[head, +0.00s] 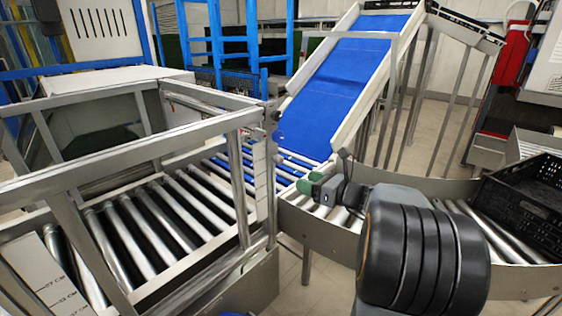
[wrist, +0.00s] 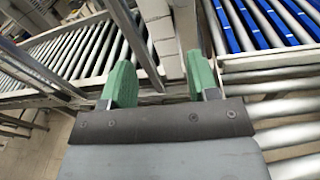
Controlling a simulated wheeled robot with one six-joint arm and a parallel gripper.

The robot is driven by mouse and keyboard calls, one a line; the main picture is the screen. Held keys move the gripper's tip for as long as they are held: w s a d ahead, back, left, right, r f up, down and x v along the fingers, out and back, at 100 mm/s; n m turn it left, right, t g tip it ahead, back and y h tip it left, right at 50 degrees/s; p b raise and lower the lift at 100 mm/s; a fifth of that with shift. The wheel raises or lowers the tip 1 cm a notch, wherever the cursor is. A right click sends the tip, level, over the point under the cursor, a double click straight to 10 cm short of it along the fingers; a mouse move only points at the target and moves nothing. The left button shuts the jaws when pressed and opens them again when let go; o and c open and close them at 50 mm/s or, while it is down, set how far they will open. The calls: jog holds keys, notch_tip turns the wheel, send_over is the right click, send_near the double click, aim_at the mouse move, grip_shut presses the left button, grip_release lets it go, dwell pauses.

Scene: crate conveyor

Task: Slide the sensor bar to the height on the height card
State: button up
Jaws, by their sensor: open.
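My gripper (head: 311,182) has green fingertips and is just right of the upright post (head: 271,190) at the conveyor's near corner. A pale strip with small marks runs down this post; the marks are too small to read. In the wrist view my gripper (wrist: 160,82) is open, its two green fingers wide apart. A pale, block-like upright (wrist: 163,35) shows between and beyond them, and I see nothing gripped. A white card (head: 35,275) with partly legible "CM" lettering is at the lower left, cut off by the frame edge. I cannot clearly tell which part is the sensor bar.
Metal frame rails (head: 130,155) stand over the roller conveyor (head: 150,215) on the left. A blue inclined belt (head: 345,75) rises behind. A black crate (head: 525,195) sits on the rollers at the right. A curved metal side guard (head: 315,228) runs below my gripper.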

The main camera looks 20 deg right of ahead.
aim_at(282, 161)
jog(key=w+a+p, duration=0.1)
jog(key=w, duration=0.3)
jog(key=w+a+m+t+p, duration=0.1)
jog(key=w, duration=0.3)
jog(key=w+a+m+h+p, duration=0.1)
jog(key=w, duration=0.4)
jog(key=shift+r+p, duration=0.35)
grip_shut()
